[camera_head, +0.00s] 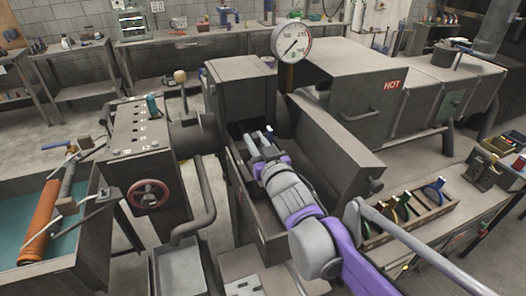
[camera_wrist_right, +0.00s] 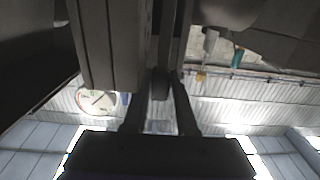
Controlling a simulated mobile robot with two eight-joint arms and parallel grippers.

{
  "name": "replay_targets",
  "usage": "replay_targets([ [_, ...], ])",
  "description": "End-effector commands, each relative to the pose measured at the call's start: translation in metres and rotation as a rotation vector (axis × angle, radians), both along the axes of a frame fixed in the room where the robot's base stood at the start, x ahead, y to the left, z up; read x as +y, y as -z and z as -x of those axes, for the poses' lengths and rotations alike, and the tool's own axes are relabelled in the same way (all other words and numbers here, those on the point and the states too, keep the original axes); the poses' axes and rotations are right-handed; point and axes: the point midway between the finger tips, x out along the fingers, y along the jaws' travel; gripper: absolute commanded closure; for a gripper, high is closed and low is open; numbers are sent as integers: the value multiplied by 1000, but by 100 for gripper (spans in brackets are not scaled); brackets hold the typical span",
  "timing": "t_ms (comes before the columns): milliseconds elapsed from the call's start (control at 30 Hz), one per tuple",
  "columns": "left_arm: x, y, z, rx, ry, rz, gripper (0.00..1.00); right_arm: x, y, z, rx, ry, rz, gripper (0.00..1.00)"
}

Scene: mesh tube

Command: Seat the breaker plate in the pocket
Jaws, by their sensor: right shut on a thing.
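My right gripper (camera_head: 262,140) reaches into the gap between the grey machine block and the long open grey housing (camera_head: 325,140). Its fingers point away from the head camera. In the right wrist view the two fingers (camera_wrist_right: 160,100) are close together, with a small dark thing (camera_wrist_right: 160,84) between their tips. The gripper is shut on it. I cannot tell whether this dark thing is the breaker plate. The pocket cannot be made out; the shadowed gap and the gripper hide that area. My left gripper is not in view.
A round gauge (camera_head: 291,42) stands above the gap. A wooden rack (camera_head: 412,222) with several coloured ring-shaped pieces is on the right bench. A control cabinet (camera_head: 140,145) with a red handwheel stands left. An orange roller (camera_head: 42,222) lies in the left tray.

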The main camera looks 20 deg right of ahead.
Motion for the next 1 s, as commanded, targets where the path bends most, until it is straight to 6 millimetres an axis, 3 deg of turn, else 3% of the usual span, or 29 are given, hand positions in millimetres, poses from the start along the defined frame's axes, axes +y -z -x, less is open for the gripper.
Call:
replay_targets([
  [200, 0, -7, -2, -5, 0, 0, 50, 2, -3, -44, -4, -1, 1, 100],
  [533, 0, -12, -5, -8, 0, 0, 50, 3, -2, -80, -4, -1, 2, 100],
  [1000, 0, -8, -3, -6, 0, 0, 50, 3, 34, -79, -3, -1, 1, 100],
])
